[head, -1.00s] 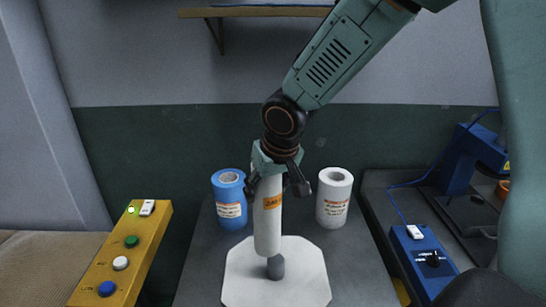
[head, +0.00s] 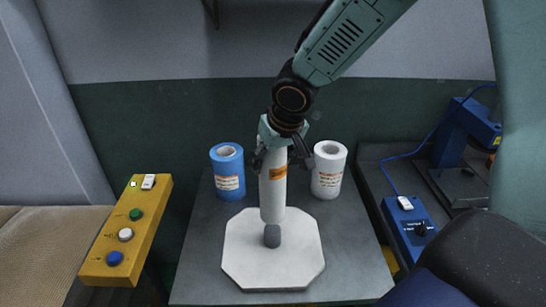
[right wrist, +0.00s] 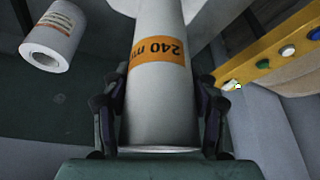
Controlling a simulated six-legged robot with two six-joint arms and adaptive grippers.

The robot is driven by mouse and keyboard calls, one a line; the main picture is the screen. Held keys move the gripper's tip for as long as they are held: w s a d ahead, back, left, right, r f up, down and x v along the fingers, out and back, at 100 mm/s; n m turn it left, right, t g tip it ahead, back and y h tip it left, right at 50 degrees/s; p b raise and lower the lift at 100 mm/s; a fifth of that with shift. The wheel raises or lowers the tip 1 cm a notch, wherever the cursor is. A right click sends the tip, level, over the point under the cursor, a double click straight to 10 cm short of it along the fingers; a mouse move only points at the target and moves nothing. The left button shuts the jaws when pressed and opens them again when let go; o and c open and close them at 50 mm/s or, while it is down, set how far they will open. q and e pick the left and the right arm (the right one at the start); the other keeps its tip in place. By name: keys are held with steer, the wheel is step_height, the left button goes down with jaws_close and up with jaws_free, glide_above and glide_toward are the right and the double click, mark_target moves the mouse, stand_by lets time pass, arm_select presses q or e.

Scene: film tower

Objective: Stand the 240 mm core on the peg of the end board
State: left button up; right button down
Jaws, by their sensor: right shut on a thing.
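The 240 mm core (head: 272,198) is a white tube with an orange label, upright in the head view. My right gripper (head: 281,157) is shut on its upper part. In the right wrist view, the core (right wrist: 160,105) lies between the two fingers, and its label reads "240 mm" upside down. The end board (head: 245,265) is a white octagonal plate on the dark table. Its grey peg (head: 272,236) stands near the middle. The core's lower end appears at the peg's top; I cannot tell whether they touch. My left gripper is not in view.
A blue roll (head: 228,172) and a white roll (head: 328,170) stand behind the board, left and right. A yellow button box (head: 127,230) is at left. A blue control box (head: 410,228) and a blue stand (head: 463,130) are at right.

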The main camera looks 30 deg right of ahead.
step_height(320, 180, down, 5)
steer(key=b, duration=0.4)
steer(key=shift+w+a+r, duration=0.1)
steer(key=shift+w+a, duration=0.05)
stand_by(0.7)
steer(key=shift+w+d, duration=0.1)
steer(key=shift+d, duration=0.1)
steer(key=shift+a, duration=0.2)
steer(key=shift+b, duration=0.35)
